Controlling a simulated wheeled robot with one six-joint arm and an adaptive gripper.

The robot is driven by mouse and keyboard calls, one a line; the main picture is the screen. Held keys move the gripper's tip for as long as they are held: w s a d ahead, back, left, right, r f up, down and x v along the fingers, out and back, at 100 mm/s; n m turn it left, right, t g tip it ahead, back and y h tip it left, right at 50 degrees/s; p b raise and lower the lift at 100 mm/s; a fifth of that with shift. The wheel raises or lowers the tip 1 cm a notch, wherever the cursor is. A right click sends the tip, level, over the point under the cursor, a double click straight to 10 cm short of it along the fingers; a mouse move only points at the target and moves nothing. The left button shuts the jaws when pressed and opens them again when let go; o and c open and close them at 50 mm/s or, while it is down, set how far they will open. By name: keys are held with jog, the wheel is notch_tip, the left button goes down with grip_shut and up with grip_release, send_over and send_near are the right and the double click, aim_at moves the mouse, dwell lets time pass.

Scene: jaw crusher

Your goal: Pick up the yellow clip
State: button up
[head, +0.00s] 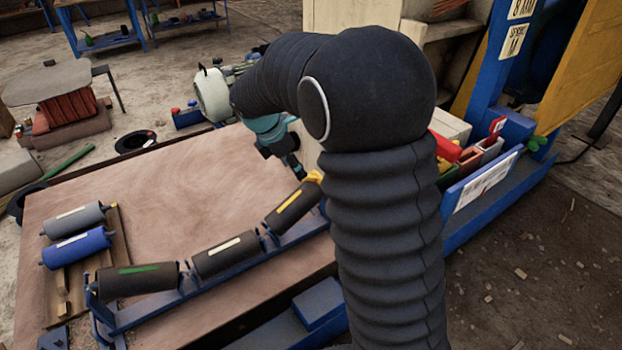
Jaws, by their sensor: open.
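A small yellow piece, which looks like the yellow clip (315,177), sits at the upper right end of the blue roller frame (215,284), beside the dark roller with a yellow stripe (292,206). My gripper (292,168), with a teal and dark body, points down just to the left of the clip and above it in the picture. It is open, and nothing shows between its fingers. I cannot tell whether a finger touches the clip. My black-sleeved arm crosses the view and hides the area right of the clip.
Two more dark rollers (225,254) lie in the frame. A grey roller (75,220) and a blue roller (77,247) lie on wood at the table's left. The brown tabletop (180,180) is clear in its middle. Coloured bins (470,158) stand at right.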

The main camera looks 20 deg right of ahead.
aim_at(310, 178)
jog(key=shift+x, duration=2.65)
jog(key=shift+s, duration=0.1)
grip_shut()
